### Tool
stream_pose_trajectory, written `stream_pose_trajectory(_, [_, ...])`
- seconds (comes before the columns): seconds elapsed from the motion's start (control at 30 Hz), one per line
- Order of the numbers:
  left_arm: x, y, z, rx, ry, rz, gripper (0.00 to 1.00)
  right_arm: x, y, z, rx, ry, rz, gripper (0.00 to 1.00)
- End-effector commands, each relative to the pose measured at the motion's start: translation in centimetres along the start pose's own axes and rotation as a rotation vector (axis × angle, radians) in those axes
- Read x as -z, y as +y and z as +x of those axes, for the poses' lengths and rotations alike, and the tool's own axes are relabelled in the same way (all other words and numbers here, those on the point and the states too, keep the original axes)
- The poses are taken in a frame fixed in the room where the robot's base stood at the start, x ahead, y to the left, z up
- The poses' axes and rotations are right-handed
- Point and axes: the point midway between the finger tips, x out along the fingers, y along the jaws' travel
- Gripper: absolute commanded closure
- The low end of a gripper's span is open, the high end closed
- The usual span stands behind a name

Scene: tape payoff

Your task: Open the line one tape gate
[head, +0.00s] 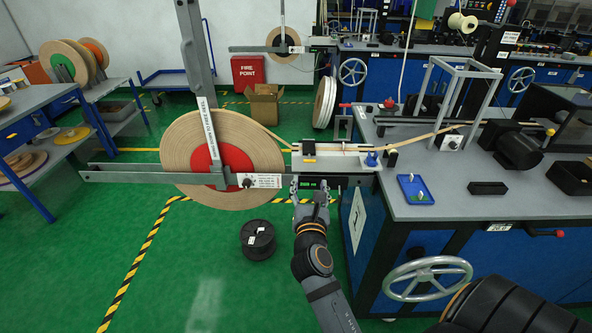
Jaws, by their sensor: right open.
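A large tan tape reel (177,158) with a red hub (223,160) hangs on the payoff stand at centre left. A grey upright arm (195,55) with a white label strip crosses in front of the reel. A grey horizontal bar (125,176) runs across the reel, with a white label (262,181) near its right end. Tape runs from the reel across a white guide plate (335,160) onto the bench. My right gripper (310,190) is open, just below that plate, in front of a small dark display. I cannot tell which part is the gate. My left gripper is out of view.
The grey bench (450,205) on the right holds a blue tray (414,190) and a black block (487,188). A handwheel (427,279) juts from its front. A black spool (258,240) stands on the green floor, which is mostly clear around it.

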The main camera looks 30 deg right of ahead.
Motion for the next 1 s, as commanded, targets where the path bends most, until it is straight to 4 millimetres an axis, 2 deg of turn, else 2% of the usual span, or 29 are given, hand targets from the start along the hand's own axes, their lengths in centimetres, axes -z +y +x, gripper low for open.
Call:
stream_pose_trajectory(0.17, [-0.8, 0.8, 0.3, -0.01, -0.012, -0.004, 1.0, 0.0, 0.2, 1.6, -0.007, -0.003, 0.0, 0.4])
stream_pose_trajectory(0.4, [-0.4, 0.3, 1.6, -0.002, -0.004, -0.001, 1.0, 0.2, 0.1, 6.8, -0.005, -0.003, 0.0, 0.4])
stream_pose_trajectory(0.6, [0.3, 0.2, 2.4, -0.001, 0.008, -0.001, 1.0, 0.2, 0.1, 9.7, -0.004, 0.001, 0.003, 0.4])
stream_pose_trajectory(0.73, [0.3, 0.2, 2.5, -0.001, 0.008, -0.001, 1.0, 0.1, 0.1, 10.4, -0.004, 0.003, 0.005, 0.4])
stream_pose_trajectory(0.97, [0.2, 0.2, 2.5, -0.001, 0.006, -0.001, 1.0, 0.1, 0.1, 10.5, -0.004, 0.004, 0.005, 0.4])
stream_pose_trajectory(1.0, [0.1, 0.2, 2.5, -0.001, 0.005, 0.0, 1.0, 0.1, 0.1, 10.5, -0.004, 0.004, 0.005, 0.44])
